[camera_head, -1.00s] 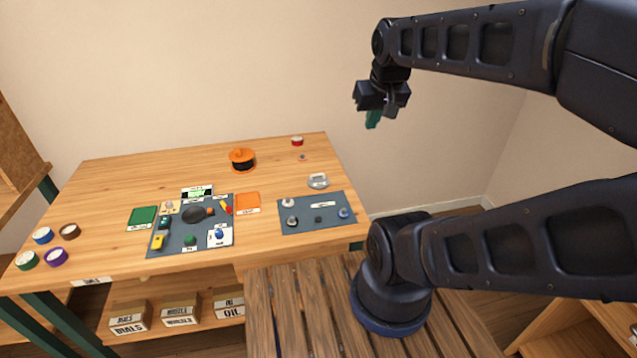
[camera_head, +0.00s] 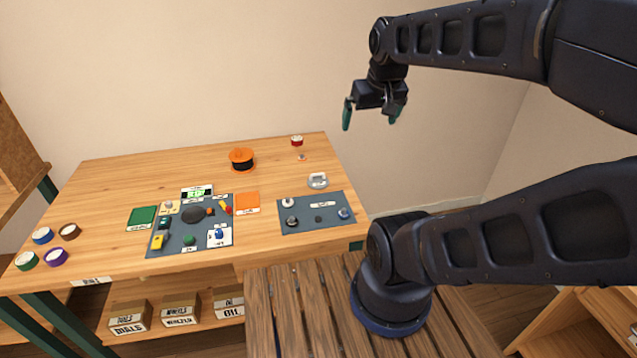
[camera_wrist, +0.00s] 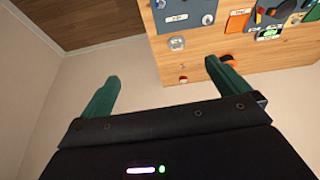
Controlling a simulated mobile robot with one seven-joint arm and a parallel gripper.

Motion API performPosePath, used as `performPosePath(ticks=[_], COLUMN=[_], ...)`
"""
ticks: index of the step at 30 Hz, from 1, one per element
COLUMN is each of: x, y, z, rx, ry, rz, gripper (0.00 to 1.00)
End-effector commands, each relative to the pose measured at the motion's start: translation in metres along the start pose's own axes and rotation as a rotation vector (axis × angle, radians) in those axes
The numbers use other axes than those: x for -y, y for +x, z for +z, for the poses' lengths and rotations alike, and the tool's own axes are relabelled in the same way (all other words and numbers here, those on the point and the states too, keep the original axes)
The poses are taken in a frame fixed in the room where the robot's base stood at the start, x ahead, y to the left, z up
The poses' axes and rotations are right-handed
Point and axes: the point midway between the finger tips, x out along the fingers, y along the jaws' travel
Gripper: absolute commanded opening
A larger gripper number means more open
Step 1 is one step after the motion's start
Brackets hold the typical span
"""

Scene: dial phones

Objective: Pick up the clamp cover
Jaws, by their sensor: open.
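No part is clearly readable as the clamp cover. Small parts sit on the right grey-blue mat (camera_head: 300,226): a pale knob-like part (camera_head: 288,202), a dark-based round part (camera_head: 292,221), a small black part (camera_head: 318,219) and a blue-grey part (camera_head: 344,213). A silvery part (camera_head: 318,180) lies just behind the mat; it also shows in the wrist view (camera_wrist: 177,43). My gripper (camera_head: 370,118) is raised well above and to the right of the table, green fingers apart and empty. In the wrist view my gripper (camera_wrist: 163,85) has nothing between its fingers.
The left mat (camera_head: 160,245) holds several phone parts. Green (camera_head: 142,217) and orange (camera_head: 247,203) trays flank it. Tape rolls lie at left. The wooden table (camera_head: 120,180) is clear between them.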

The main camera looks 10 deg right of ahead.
Motion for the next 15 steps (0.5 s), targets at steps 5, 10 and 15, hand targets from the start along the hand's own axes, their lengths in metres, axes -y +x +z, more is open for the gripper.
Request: performPosePath(ticks=[5, 10, 15], x=[0.002, 0.004, 0.008], y=[0.018, 0.043, 0.071], z=[-0.027, -0.057, -0.084], rx=[0.041, 0.082, 0.120], ry=[-0.130, -0.285, -0.441], rz=[0.001, -0.005, -0.018], gripper=[1.00, 1.00, 1.00])
